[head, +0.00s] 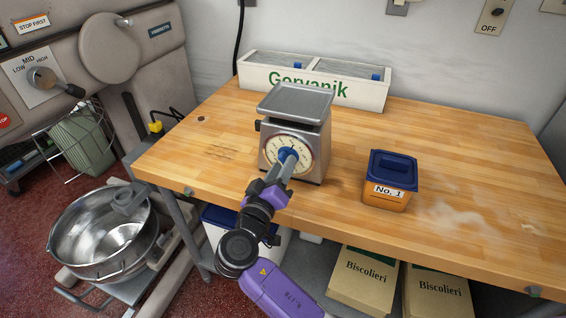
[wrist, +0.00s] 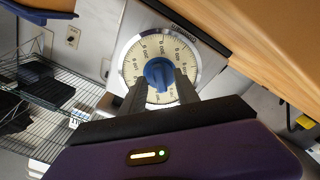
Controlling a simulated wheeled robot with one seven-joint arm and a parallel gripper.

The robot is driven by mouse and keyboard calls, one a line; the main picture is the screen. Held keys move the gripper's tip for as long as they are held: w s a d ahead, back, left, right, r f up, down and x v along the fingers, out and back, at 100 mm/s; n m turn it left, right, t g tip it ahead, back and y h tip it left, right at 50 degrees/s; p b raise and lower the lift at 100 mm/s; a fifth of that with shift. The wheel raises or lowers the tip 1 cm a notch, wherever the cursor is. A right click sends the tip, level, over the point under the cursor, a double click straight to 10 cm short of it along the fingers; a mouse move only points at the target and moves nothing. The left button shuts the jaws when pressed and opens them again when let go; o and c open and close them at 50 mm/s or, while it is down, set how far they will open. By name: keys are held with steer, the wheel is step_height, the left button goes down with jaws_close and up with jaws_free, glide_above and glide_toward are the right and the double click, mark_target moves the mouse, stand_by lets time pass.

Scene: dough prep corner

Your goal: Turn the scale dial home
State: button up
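The scale (head: 320,145) stands on the wooden table, grey with a flat weighing pan (head: 296,101) on top. Its round cream dial (head: 303,143) faces me, with a blue knob (head: 287,153) at its centre. In the wrist view the knob (wrist: 159,73) sits between my two dark fingertips, with the dial's numbers (wrist: 135,60) tilted around it. My gripper (head: 287,162) reaches the knob from the front, and its fingers appear closed against the knob's sides. The fingers and arm hide the lower part of the dial.
A blue-lidded orange tub (head: 388,184) marked No. 1 stands right of the scale. A white planter-like box (head: 350,92) stands behind it. A steel bowl (head: 103,235) and mixer (head: 90,50) are at the left. The table's right side is mostly clear.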

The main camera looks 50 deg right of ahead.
steer(key=shift+w+d, duration=0.15)
steer(key=shift+d, duration=0.45)
jaws_close()
steer(key=shift+n, duration=0.4)
steer(key=n+p, duration=0.3)
steer(key=n, duration=0.1)
steer(key=shift+r, duration=0.15)
steer(key=shift+n+p, duration=1.3)
steer(key=shift+n, duration=0.9)
steer(key=shift+a, duration=0.1)
